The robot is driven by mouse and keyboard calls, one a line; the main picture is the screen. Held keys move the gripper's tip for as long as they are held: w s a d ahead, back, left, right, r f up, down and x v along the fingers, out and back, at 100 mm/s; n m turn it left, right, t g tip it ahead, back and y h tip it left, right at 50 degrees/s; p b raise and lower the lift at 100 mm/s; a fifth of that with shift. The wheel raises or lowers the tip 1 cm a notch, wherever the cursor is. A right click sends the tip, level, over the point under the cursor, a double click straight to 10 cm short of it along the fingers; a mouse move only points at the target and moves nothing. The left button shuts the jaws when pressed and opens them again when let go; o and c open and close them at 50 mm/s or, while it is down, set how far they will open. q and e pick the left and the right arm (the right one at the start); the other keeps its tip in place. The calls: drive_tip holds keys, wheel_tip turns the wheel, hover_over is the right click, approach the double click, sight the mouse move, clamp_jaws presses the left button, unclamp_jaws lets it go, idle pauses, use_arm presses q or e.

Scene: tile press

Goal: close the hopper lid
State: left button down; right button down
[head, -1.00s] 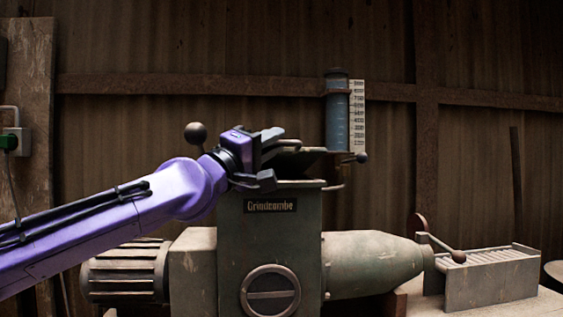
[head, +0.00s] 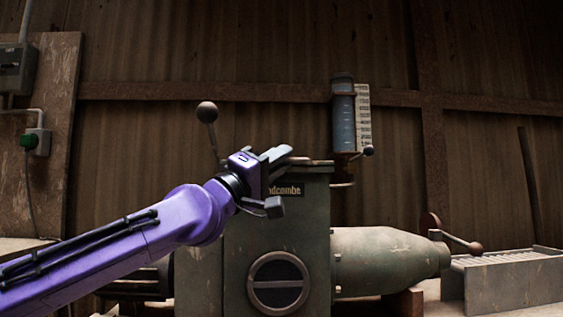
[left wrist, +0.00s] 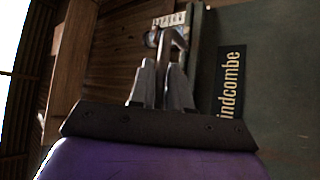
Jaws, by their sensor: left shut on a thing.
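The hopper is the upright green body of the press (head: 300,215), with a nameplate partly covered by my gripper. A thin, nearly level edge (head: 314,162) runs along its top, which looks like the lid seen edge-on; I cannot tell whether it is fully seated. My left gripper (head: 282,153) is at the hopper's top left, shut on what looks like the lid's handle. In the left wrist view its fingers (left wrist: 162,88) are close together, with a curved metal bar (left wrist: 174,38) at their tips. The grip itself is mostly hidden. My right gripper is not in view.
A ball-ended lever (head: 207,112) stands left of the hopper. A blue cylinder (head: 343,115) with a scale is behind it on the right. A grey barrel (head: 385,260) and a ribbed tray (head: 510,283) extend right. A switch box (head: 17,68) hangs at far left.

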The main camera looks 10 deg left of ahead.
use_arm(q)
drive_tip(key=shift+w+d+f, duration=0.1)
drive_tip(key=shift+d+f, duration=0.15)
drive_tip(key=shift+f, duration=0.2)
drive_tip(key=c, duration=1.2)
unclamp_jaws()
drive_tip(key=shift+a+r, duration=0.1)
drive_tip(key=v, duration=1)
drive_tip(key=shift+s+a, duration=0.2)
drive_tip(key=shift+s, duration=0.1)
